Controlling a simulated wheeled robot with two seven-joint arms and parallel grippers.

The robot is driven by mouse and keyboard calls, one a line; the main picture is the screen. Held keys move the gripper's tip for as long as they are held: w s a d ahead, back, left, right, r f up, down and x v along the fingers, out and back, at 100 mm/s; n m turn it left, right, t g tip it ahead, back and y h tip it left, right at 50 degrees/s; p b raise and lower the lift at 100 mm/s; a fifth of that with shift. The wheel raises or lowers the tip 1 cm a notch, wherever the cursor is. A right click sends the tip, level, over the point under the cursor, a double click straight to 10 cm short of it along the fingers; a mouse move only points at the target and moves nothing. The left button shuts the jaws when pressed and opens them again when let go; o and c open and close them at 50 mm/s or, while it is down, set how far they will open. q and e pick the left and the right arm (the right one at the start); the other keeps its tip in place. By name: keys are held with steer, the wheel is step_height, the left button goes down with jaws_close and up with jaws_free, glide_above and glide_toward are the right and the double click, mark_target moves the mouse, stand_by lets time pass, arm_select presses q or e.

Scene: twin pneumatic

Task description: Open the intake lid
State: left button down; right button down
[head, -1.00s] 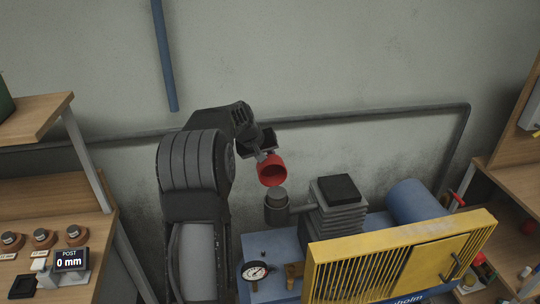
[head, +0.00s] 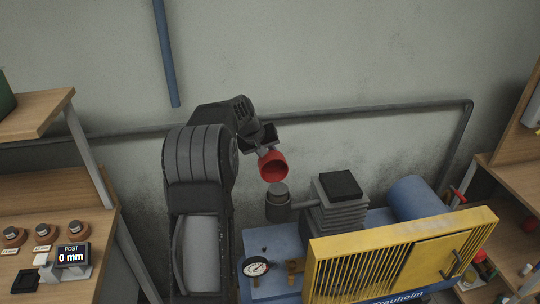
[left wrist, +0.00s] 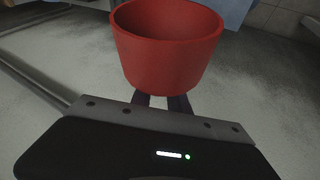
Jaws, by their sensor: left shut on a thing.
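A red cup-shaped piece, which looks like the intake lid (head: 273,167), is in the grip of my left gripper (head: 262,146). It is hollow and tilted, its open mouth facing down and toward the viewer. In the left wrist view the red lid (left wrist: 167,60) sits at the fingertips, which are closed on its near side. The dark grey intake cylinder (head: 278,208) stands on the compressor, just below the lid. A small gap shows between them, and its round top is bare. My right gripper is not in view.
A wooden shelf with several knobs and a display (head: 73,255) stands at left. A pipe crosses the wall behind.

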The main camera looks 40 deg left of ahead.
arm_select(q)
steer(key=shift+s+f, duration=0.45)
steer(key=shift+f, duration=0.35)
steer(key=c, duration=1.3)
jaws_free()
steer(key=shift+w+d+r, duration=0.15)
steer(key=shift+d, duration=0.05)
steer(key=shift+w+r, duration=0.1)
steer(key=shift+r, duration=0.15)
steer(key=b+v, duration=0.1)
steer(key=v, duration=0.6)
steer(key=shift+a+r, duration=0.1)
steer(key=shift+r, duration=0.2)
